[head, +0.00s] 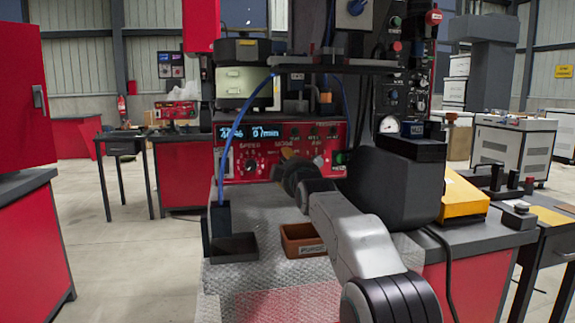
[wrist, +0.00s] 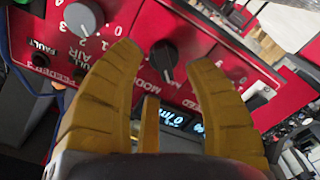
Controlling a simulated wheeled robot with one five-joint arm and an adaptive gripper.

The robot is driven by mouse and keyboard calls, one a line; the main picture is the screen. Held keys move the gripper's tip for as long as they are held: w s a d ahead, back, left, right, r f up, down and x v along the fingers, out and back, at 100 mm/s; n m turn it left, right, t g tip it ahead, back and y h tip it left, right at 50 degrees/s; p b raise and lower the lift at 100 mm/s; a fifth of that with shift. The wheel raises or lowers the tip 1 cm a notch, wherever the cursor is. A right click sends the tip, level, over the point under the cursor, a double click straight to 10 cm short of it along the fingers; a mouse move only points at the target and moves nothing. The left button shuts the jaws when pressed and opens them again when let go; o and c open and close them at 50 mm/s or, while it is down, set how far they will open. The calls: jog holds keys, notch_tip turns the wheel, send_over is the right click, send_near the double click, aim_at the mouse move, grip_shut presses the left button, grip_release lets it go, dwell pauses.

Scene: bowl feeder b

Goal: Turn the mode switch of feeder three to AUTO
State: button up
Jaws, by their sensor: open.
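The red feeder panel (head: 228,168) stands ahead, with a lit display (head: 250,132), a SPEED knob (head: 250,166) and a MODE label (head: 283,144). My gripper (head: 289,156) is in front of the area under that label and hides the mode switch in the head view. In the wrist view, a black mode knob (wrist: 164,56) shows between the open yellow fingers of my gripper (wrist: 165,60). The fingertips are on either side of it; I cannot tell whether they touch. The knob's narrow pointer end faces down in the wrist picture. Its position labels are not readable.
A grey AIR knob (wrist: 85,18) is close by on the panel. Under the panel are a terracotta-coloured bin (head: 300,240) and a dark tray (head: 233,246) on the bench. A blue tube (head: 236,115) hangs left of my arm. Open floor lies to the left.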

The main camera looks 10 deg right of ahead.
jog(key=shift+w+p, duration=0.3)
jog(key=shift+w, duration=0.9)
jog(key=shift+o, duration=0.4)
grip_shut()
